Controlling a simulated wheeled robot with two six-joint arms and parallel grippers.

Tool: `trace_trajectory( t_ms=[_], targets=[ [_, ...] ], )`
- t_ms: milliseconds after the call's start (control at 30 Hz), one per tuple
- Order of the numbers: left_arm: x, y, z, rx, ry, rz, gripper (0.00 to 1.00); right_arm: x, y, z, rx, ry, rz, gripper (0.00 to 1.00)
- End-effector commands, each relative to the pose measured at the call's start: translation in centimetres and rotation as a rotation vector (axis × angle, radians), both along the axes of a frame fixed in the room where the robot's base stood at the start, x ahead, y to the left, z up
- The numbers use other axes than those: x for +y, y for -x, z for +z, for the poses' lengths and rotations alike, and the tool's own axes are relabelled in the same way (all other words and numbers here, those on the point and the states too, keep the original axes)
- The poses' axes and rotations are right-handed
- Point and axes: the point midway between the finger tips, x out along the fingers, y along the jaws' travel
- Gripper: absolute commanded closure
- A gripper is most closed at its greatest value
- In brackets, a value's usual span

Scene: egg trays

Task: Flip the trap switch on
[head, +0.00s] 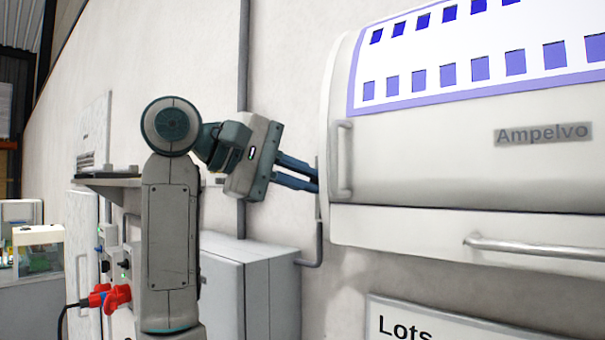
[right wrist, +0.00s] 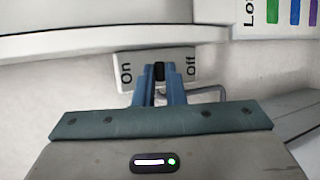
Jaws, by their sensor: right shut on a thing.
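The trap is the white wall unit marked Ampelvo (head: 430,175) at the right of the head view. Its switch plate (right wrist: 126,72) shows in the right wrist view, with "On" on the left and "Off" on the right. A small black switch (right wrist: 159,70) stands between the two labels. My right gripper (head: 318,178) reaches the trap's left side with its blue fingers. In the right wrist view its fingertips (right wrist: 159,78) are closed around the black switch. Which way the switch is set cannot be told. My left gripper is not in view.
A sign reading "Lots" (head: 405,322) hangs below the trap. A grey box (head: 262,285) is on the wall below my right gripper, with a pipe beside it. Red plugs (head: 110,297) and a shelf (head: 105,182) are at the left.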

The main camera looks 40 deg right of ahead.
Motion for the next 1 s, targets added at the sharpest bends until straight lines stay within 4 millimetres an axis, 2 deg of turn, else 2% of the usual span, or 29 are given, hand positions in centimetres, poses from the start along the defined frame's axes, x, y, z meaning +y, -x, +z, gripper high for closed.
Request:
trace_trajectory(
  t_ms=[467, 500, 600, 867, 1000],
  targets=[
    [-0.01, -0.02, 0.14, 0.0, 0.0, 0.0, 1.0, -0.03, 0.01, 0.03, 0.001, -0.017, -0.001, 1.0],
    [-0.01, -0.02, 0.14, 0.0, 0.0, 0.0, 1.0, -0.03, 0.01, 0.03, 0.001, -0.017, -0.001, 0.86],
    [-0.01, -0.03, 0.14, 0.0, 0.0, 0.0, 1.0, -0.03, 0.01, 0.03, 0.001, -0.017, -0.001, 0.68],
    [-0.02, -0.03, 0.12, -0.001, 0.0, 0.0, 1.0, -0.01, 0.0, 0.05, 0.001, -0.016, 0.0, 0.68],
    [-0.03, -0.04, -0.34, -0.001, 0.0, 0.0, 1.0, 0.8, -0.33, 0.22, 0.002, -0.016, 0.001, 0.68]
  ],
)
